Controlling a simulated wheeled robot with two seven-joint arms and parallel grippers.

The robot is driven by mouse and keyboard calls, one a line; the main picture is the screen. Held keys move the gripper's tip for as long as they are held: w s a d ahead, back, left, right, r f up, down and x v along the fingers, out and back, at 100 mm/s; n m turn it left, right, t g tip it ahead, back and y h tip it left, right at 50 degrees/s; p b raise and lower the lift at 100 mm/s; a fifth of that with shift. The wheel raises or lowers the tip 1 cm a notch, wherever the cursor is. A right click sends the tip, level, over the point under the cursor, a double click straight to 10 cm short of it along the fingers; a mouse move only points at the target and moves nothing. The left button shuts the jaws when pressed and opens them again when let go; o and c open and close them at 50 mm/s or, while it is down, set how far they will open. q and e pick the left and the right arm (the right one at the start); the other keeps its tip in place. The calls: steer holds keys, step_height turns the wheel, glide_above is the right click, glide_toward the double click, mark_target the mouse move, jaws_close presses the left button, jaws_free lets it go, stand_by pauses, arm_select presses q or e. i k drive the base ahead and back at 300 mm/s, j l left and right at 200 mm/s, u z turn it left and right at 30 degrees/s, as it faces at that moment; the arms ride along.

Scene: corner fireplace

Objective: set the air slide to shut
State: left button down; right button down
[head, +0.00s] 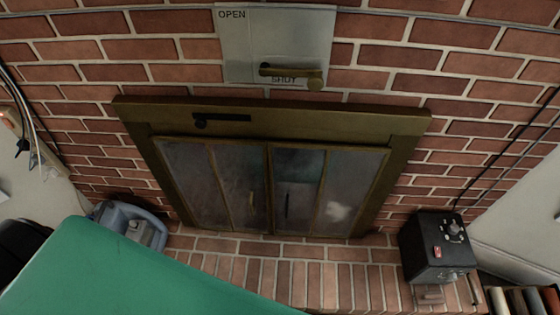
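The fireplace front has a dark brass surround (340,116) above closed glass doors (237,180). No open or shut marking is readable beside this slot. Above it, a grey wall plate (277,35) reads OPEN at upper left and SHUT at lower right. A brass lever (292,72) on that plate lies across its lower right, partly over the word SHUT. Neither gripper is in view.
A black box with knobs and a red switch (438,246) stands on the brick hearth (300,275) at right. A blue-grey appliance (130,225) stands at left. Books (520,300) are at lower right. The hearth's middle is clear.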

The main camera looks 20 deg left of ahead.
mark_target(201, 122)
steer(key=u, duration=1.25)
